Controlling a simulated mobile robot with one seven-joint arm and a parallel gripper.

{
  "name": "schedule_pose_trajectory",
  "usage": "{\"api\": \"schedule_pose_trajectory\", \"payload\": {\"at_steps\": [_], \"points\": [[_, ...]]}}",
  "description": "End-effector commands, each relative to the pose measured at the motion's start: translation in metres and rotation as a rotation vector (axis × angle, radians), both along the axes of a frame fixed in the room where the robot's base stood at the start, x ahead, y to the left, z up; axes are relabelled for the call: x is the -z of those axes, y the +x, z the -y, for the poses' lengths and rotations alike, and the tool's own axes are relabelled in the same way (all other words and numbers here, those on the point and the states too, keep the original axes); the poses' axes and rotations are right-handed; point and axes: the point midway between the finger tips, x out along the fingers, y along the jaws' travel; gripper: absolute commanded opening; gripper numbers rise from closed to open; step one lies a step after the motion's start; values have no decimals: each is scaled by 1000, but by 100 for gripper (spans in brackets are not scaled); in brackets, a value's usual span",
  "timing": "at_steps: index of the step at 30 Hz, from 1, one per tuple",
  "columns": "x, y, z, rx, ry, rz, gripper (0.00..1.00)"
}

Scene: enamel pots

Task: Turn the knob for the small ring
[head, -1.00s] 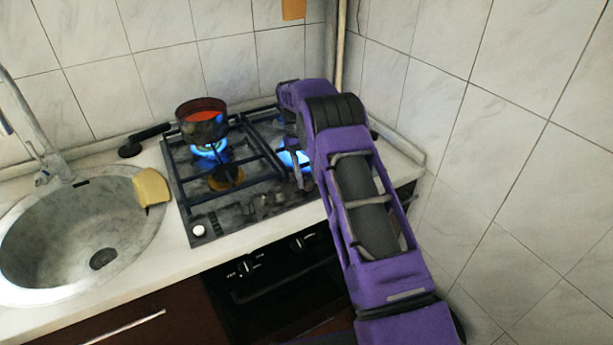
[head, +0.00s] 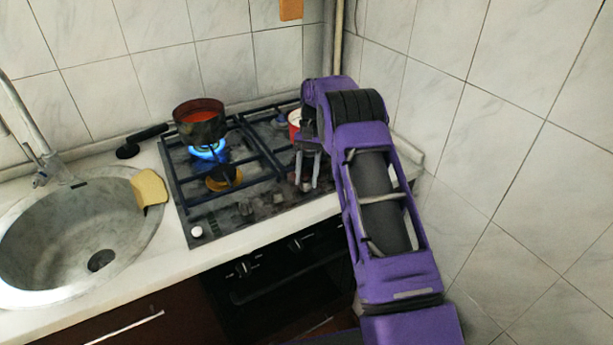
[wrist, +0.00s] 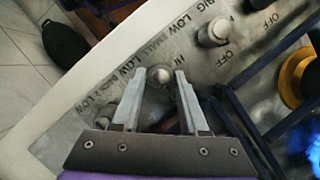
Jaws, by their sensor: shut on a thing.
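My gripper (wrist: 158,82) is shut on a round metal stove knob (wrist: 160,76), with one finger on each side of it. In the head view, my gripper (head: 308,172) points down at the front right of the gas hob (head: 232,205). Printing beside the knobs includes LOW, OFF and what looks like SMALL, partly blurred. Another knob (wrist: 213,33) stands nearby, free of the fingers. The left rear burner burns with a blue flame (head: 207,151). The front burner with a brass ring (head: 225,178) shows no flame. The right burners are partly hidden by my arm.
A dark pot with red contents (head: 200,128) stands over the flame, its handle pointing left. A red pot (head: 295,122) is partly behind my arm. A sponge (head: 149,188) lies by the sink (head: 50,262). A tiled wall is close on the right.

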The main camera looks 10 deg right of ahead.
Motion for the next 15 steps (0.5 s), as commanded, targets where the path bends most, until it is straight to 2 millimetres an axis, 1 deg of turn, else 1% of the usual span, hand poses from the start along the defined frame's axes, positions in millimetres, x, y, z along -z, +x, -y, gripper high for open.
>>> {"api": "schedule_pose_trajectory", "payload": {"at_steps": [6,15], "points": [[0,-1,0,35,1,-2,0],[0,-1,0,40,1,-2,0]]}}
